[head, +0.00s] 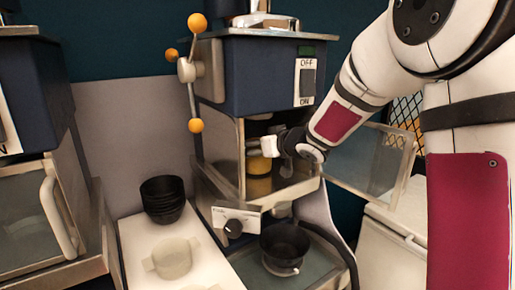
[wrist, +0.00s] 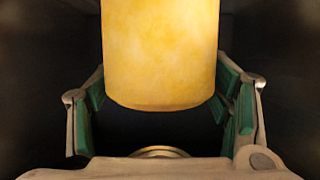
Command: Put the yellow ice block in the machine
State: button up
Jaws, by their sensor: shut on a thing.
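The yellow ice block (head: 258,166) is inside the open chamber of the dark blue machine (head: 262,75), partly hidden by my gripper (head: 270,147). In the wrist view, the block (wrist: 160,50) is a mottled yellow cylinder between the green-padded fingers of my gripper (wrist: 160,95). My gripper is shut on it. A round metal ring (wrist: 160,152) shows in the dark below the block. I cannot tell whether the block touches the chamber floor. The machine's clear door (head: 370,165) stands open to the right.
A black bowl (head: 285,243) stands below the chamber. A stack of black bowls (head: 162,200) and a pale two-handled cup (head: 173,258) stand on the white counter at left. The crank with orange knobs (head: 188,70) sticks out left of the machine. Another machine (head: 40,150) is far left.

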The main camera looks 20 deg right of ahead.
jog(key=shift+f, duration=0.25)
jog(key=o, duration=1.8)
jog(key=shift+f, duration=0.15)
jog(key=shift+s+r, duration=0.1)
jog(key=shift+r, duration=0.15)
jog(key=s+d+r+m+g+h+p, duration=0.15)
jog(key=s+d+r+h, duration=0.25)
jog(key=s, duration=0.8)
jog(key=s+d+r+m+g+h, duration=0.1)
jog(key=s+d+r+m+h, duration=0.25)
jog(key=s, duration=0.85)
jog(key=s+a+f+g+y, duration=0.1)
jog(key=s+a+f+g, duration=0.1)
jog(key=s, duration=0.7)
jog(key=s+a+f+n+g+y, duration=0.1)
jog(key=s+a, duration=0.4)
jog(key=s, duration=0.5)
notch_tip(320, 180, down, 2)
jog(key=shift+a+f+g+y, duration=0.25)
jog(key=shift+g+y, duration=0.3)
jog(key=shift+g, duration=0.6)
